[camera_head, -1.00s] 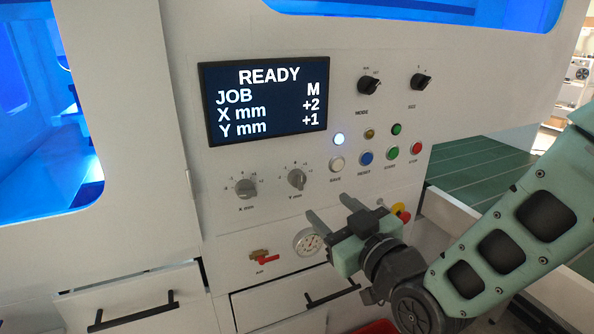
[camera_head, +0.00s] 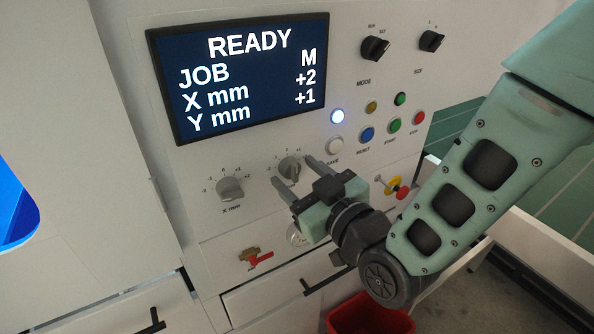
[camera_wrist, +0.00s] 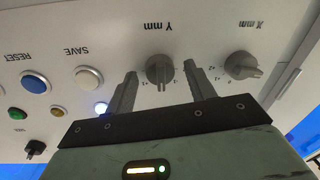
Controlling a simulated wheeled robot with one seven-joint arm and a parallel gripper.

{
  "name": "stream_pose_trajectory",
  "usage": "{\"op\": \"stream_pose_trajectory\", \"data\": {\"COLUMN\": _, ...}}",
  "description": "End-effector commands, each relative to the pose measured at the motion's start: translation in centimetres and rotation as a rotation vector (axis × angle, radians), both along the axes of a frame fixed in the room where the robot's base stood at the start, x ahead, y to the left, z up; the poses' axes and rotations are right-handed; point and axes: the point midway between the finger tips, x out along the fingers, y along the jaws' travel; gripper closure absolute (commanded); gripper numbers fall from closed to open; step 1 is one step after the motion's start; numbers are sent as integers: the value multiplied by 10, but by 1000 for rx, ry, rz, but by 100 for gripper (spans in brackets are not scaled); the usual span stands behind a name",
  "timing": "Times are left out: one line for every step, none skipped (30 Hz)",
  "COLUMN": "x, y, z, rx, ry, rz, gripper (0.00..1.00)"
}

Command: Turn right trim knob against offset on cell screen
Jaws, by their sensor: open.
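The cell screen (camera_head: 240,75) reads READY, JOB M, X mm +2, Y mm +1. The right trim knob (camera_head: 289,168), grey and labelled Y mm, is partly covered by my gripper in the head view. My gripper (camera_head: 292,172) is open and points at the panel around this knob. In the wrist view the Y mm knob (camera_wrist: 160,69) lies between the two fingertips, with a gap on each side; I cannot tell how far the tips are from the panel. The left trim knob (camera_head: 230,189), labelled X mm, is off to the side.
A lit white lamp (camera_head: 337,116), a white SAVE button (camera_head: 334,146) and a blue RESET button (camera_head: 367,135) are close to my gripper. Below are a red-handled valve (camera_head: 259,260) and a partly hidden gauge (camera_head: 298,236). A red bin (camera_head: 368,316) stands on the floor.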

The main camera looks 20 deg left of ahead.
Motion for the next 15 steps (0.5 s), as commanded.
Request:
{"op": "stream_pose_trajectory", "data": {"x": 0, "y": 0, "z": 0, "rx": 0, "ry": 0, "rz": 0, "gripper": 46}}
{"op": "stream_pose_trajectory", "data": {"x": 0, "y": 0, "z": 0, "rx": 0, "ry": 0, "rz": 0, "gripper": 46}}
{"op": "stream_pose_trajectory", "data": {"x": 0, "y": 0, "z": 0, "rx": 0, "ry": 0, "rz": 0, "gripper": 46}}
{"op": "stream_pose_trajectory", "data": {"x": 0, "y": 0, "z": 0, "rx": 0, "ry": 0, "rz": 0, "gripper": 51}}
{"op": "stream_pose_trajectory", "data": {"x": 0, "y": 0, "z": 0, "rx": 0, "ry": 0, "rz": 0, "gripper": 59}}
{"op": "stream_pose_trajectory", "data": {"x": 0, "y": 0, "z": 0, "rx": 0, "ry": 0, "rz": 0, "gripper": 71}}
{"op": "stream_pose_trajectory", "data": {"x": 0, "y": 0, "z": 0, "rx": 0, "ry": 0, "rz": 0, "gripper": 79}}
{"op": "stream_pose_trajectory", "data": {"x": 0, "y": 0, "z": 0, "rx": 0, "ry": 0, "rz": 0, "gripper": 87}}
{"op": "stream_pose_trajectory", "data": {"x": 0, "y": 0, "z": 0, "rx": 0, "ry": 0, "rz": 0, "gripper": 90}}
{"op": "stream_pose_trajectory", "data": {"x": 0, "y": 0, "z": 0, "rx": 0, "ry": 0, "rz": 0, "gripper": 90}}
{"op": "stream_pose_trajectory", "data": {"x": 0, "y": 0, "z": 0, "rx": 0, "ry": 0, "rz": 0, "gripper": 90}}
{"op": "stream_pose_trajectory", "data": {"x": 0, "y": 0, "z": 0, "rx": -1, "ry": -1, "rz": 0, "gripper": 90}}
{"op": "stream_pose_trajectory", "data": {"x": 0, "y": 0, "z": 0, "rx": -1, "ry": -2, "rz": 0, "gripper": 90}}
{"op": "stream_pose_trajectory", "data": {"x": 0, "y": 0, "z": 0, "rx": -3, "ry": -3, "rz": 1, "gripper": 90}}
{"op": "stream_pose_trajectory", "data": {"x": 0, "y": 0, "z": 0, "rx": -6, "ry": -7, "rz": 1, "gripper": 90}}
